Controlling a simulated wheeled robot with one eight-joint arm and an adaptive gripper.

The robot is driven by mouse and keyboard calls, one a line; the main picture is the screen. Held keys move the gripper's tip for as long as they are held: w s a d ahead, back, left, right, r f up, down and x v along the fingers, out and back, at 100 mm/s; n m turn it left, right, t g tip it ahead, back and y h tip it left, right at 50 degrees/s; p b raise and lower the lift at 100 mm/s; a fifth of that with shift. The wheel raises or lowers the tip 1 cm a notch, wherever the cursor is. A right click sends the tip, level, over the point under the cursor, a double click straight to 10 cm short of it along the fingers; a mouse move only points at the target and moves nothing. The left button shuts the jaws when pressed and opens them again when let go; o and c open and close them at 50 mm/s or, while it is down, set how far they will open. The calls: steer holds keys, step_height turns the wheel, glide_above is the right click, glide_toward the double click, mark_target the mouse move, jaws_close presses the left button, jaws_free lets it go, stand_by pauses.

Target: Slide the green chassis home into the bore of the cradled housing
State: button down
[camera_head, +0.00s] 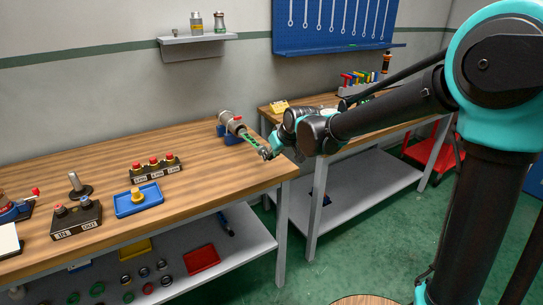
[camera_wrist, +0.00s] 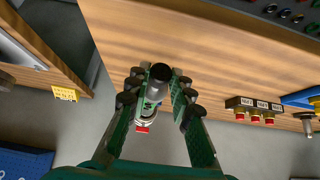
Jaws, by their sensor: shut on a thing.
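The silver-grey cylindrical housing (camera_head: 230,121) lies tilted in a blue cradle (camera_head: 230,137) at the far right end of the near bench in the head view. The green chassis (camera_head: 250,140) points from my gripper to the housing's near end; I cannot tell whether its tip is inside the bore. My gripper (camera_head: 267,152) is shut on the chassis's near end. In the wrist view, the chassis's black end (camera_wrist: 160,72) shows between the fingers of my gripper (camera_wrist: 157,84). The pale cylindrical part and red spot behind it are partly hidden by the fingers.
A red-button box (camera_head: 155,168) and a blue tray (camera_head: 138,200) with a yellow piece stand nearer on the bench. A second bench (camera_head: 292,103) stands right, past a gap. The wood around the cradle is mostly clear. A yellow label (camera_wrist: 64,94) shows in the wrist view.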

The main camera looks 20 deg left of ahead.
mark_target(248, 137)
steer(key=shift+w+a, duration=0.1)
steer(key=shift+a, duration=0.05)
steer(key=shift+w+a, duration=0.6)
steer(key=shift+a, duration=0.1)
steer(key=shift+w+a, duration=0.1)
stand_by(0.6)
steer(key=shift+w+a, duration=1.55)
steer(key=shift+a, duration=0.35)
steer(key=shift+w+a, duration=1.6)
steer(key=shift+a, duration=0.2)
steer(key=shift+w+a, duration=0.1)
steer(key=shift+w+a, duration=1.55)
steer(key=shift+a, duration=0.25)
steer(key=shift+w+a, duration=0.1)
stand_by(0.3)
